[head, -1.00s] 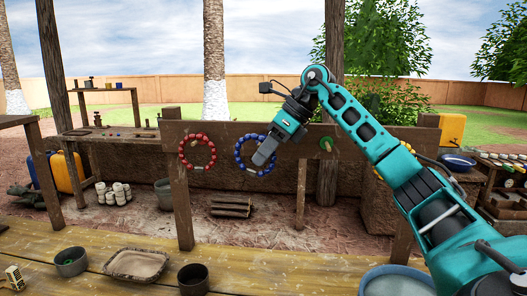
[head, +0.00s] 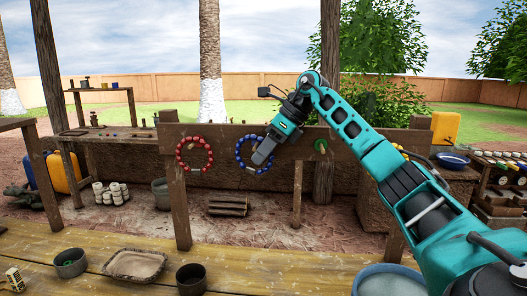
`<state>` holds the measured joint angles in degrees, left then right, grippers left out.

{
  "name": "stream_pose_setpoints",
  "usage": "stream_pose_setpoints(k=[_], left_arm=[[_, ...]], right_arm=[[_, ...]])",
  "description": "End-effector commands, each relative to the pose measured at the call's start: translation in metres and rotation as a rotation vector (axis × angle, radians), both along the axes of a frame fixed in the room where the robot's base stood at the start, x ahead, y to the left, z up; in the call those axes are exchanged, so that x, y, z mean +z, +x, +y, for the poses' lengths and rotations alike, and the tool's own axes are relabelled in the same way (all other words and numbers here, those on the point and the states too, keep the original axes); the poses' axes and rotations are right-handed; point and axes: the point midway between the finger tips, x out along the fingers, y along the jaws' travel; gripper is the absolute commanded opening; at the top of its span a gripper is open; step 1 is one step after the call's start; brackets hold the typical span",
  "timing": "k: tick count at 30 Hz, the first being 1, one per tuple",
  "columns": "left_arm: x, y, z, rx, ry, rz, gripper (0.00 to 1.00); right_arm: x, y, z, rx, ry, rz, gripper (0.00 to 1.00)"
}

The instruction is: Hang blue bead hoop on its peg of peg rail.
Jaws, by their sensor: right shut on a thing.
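The blue bead hoop (head: 240,160) is upright against the front of the wooden peg rail (head: 222,130), right of the red bead hoop. My right gripper (head: 259,160) is shut on the hoop at its right side and covers part of it. The peg behind the hoop is hidden or too small to make out, so I cannot tell whether the hoop is around it. My left gripper is not in view.
A red bead hoop (head: 194,170) hangs on the rail to the left. A green peg or roundel (head: 320,146) is to the right. A plank table (head: 235,264) with a tray (head: 134,264) and bowls lies in front.

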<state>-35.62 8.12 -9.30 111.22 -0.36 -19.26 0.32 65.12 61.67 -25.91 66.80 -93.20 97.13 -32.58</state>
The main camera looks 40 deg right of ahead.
Motion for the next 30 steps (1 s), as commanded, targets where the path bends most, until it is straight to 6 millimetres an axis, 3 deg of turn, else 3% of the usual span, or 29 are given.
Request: stream_pose_setpoints(k=[14, 15, 24, 30], left_arm=[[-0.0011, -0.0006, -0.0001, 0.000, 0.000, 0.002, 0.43], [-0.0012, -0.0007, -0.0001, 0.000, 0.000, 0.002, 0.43], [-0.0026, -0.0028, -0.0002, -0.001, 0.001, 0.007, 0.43], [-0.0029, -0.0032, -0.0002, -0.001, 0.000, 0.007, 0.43]], right_arm=[[-0.0056, 0.0021, -0.0025, -0.013, -0.002, 0.005, 0.00], [-0.0059, 0.0021, -0.0025, -0.014, -0.002, 0.006, 0.20], [-0.0070, 0.0021, -0.0022, -0.013, -0.002, 0.008, 0.49], [-0.0076, 0.0021, -0.0020, -0.013, -0.002, 0.010, 0.49]])
